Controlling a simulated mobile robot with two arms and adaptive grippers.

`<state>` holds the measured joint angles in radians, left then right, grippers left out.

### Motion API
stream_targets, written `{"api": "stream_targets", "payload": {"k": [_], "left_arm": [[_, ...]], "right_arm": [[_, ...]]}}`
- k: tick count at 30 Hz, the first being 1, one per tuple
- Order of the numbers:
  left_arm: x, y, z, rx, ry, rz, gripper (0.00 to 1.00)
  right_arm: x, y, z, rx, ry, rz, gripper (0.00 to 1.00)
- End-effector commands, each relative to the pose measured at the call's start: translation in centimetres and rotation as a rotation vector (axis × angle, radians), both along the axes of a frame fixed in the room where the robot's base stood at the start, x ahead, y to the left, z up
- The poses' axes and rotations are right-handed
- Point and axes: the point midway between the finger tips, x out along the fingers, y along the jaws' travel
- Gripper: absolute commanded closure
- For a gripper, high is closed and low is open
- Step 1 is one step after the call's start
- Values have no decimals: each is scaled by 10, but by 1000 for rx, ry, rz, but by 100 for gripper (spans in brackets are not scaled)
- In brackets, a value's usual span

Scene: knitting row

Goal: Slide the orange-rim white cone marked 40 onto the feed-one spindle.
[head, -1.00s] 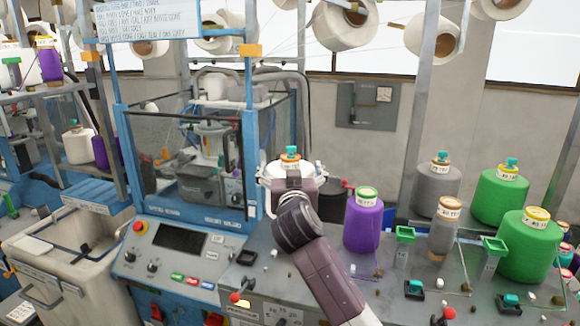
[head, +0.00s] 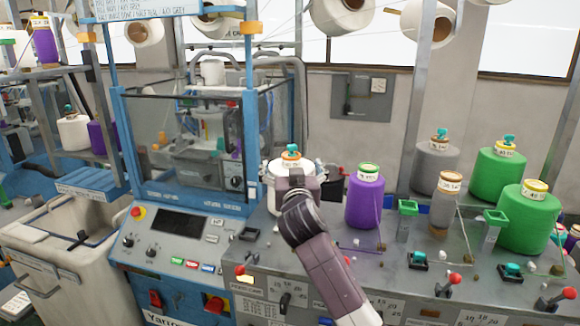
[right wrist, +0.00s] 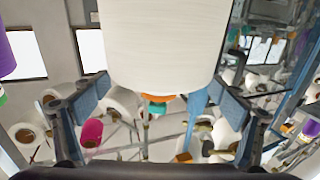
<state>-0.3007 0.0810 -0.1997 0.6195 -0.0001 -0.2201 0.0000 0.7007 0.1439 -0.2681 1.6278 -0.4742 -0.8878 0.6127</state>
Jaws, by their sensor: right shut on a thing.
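A white cone (head: 276,179) with an orange rim and a teal top stands upright, left of the purple cone, its front partly covered by my right gripper (head: 296,183). My right gripper is shut on it. In the right wrist view the white cone (right wrist: 165,45) fills the space between the two blue-grey fingers (right wrist: 163,95), with orange and teal at its end. The number on it is too small to read. I cannot tell whether its base touches anything. I cannot make out the feed-one spindle. My left gripper is not in view.
A purple cone (head: 364,203) stands close right of the held cone. A glass-sided blue machine (head: 190,145) stands at left. Small levers and green posts (head: 407,208) rise from the bench.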

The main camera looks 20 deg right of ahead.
Motion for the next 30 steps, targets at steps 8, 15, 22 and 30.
{"api": "stream_targets", "payload": {"k": [8,15,22,30], "left_arm": [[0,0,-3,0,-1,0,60],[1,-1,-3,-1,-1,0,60],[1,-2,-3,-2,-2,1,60],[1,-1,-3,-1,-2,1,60]], "right_arm": [[0,-2,0,-1,-8,1,68],[1,-2,0,-1,-8,1,6],[1,-2,-2,0,-4,1,0],[-6,1,-6,2,3,2,0]]}}
